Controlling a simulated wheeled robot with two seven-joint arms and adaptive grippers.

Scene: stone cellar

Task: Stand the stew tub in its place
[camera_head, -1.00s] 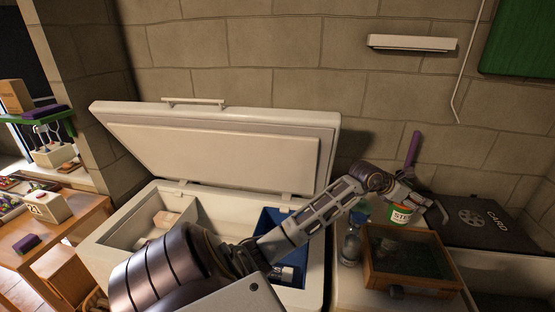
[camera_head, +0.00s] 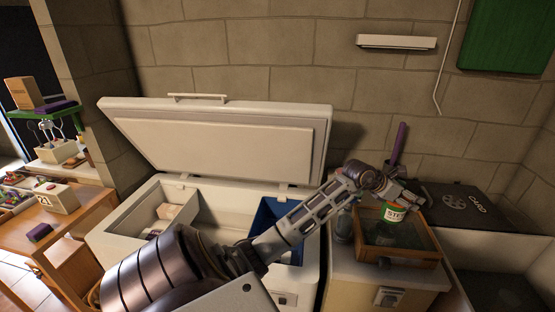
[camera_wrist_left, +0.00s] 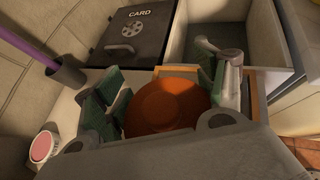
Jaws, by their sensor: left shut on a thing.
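The stew tub (camera_head: 396,213) is a small tub with a green and white label reading STEW. Its round orange lid (camera_wrist_left: 165,103) fills the middle of the left wrist view. My left gripper (camera_head: 407,196) is shut on it, with a finger on each side of the lid in the left wrist view. In the head view the tub appears over the back part of a wooden-framed, glass-topped case (camera_head: 410,255); whether it touches the case cannot be told. My right gripper is not in view.
An open chest freezer (camera_head: 140,220) with a blue compartment (camera_head: 268,218) stands left of the counter (camera_head: 350,285). A jar (camera_head: 343,225) and an upright purple-handled thing (camera_head: 399,143) stand near the case. A black CARD box (camera_head: 465,203) lies behind right, near a sink-like basin (camera_head: 490,250).

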